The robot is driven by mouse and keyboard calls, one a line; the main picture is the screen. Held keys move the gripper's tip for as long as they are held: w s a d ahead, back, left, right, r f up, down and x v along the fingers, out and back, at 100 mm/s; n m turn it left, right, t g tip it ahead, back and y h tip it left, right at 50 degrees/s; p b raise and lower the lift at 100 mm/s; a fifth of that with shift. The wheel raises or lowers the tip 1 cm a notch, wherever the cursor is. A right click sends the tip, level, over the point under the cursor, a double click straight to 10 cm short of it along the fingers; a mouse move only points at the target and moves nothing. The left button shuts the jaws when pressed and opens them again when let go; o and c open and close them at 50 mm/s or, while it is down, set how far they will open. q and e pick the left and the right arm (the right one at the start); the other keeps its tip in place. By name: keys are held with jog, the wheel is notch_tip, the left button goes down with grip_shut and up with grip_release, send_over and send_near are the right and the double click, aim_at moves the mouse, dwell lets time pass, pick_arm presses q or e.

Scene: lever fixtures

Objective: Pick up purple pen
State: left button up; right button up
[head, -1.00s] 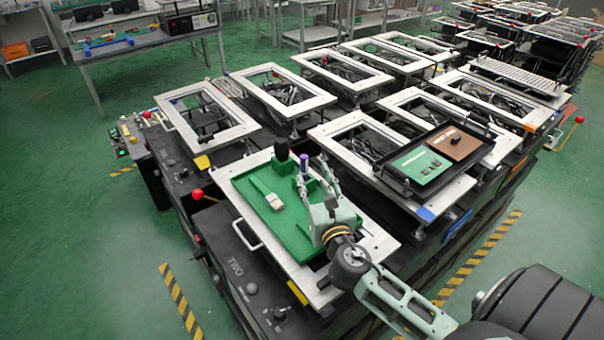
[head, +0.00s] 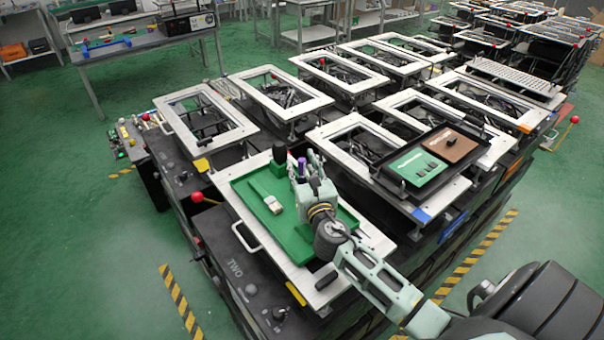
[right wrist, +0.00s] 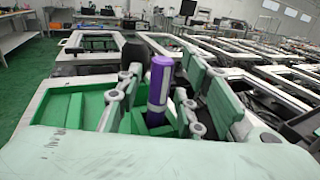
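The purple pen (right wrist: 160,85) stands upright in a green holder in the right wrist view, with a pale band low on its body. In the head view, its purple top (head: 301,165) shows at the far side of the green tray (head: 290,238). My right gripper (head: 310,172) is over the tray, close to the pen. In the right wrist view, my right gripper (right wrist: 163,98) is open, with one finger on each side of the pen and gaps visible. The pen's lower end is hidden in the holder. My left gripper is not in view.
A brush (head: 273,203) with a pale head lies on the tray, left of my gripper. A black-topped object (head: 279,154) stands beside the pen. The tray sits in a white frame (head: 235,205) with a handle. A black tray (head: 432,162) lies to the right.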

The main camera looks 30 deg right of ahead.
jog(key=c, duration=0.7)
jog(key=shift+c, duration=0.2)
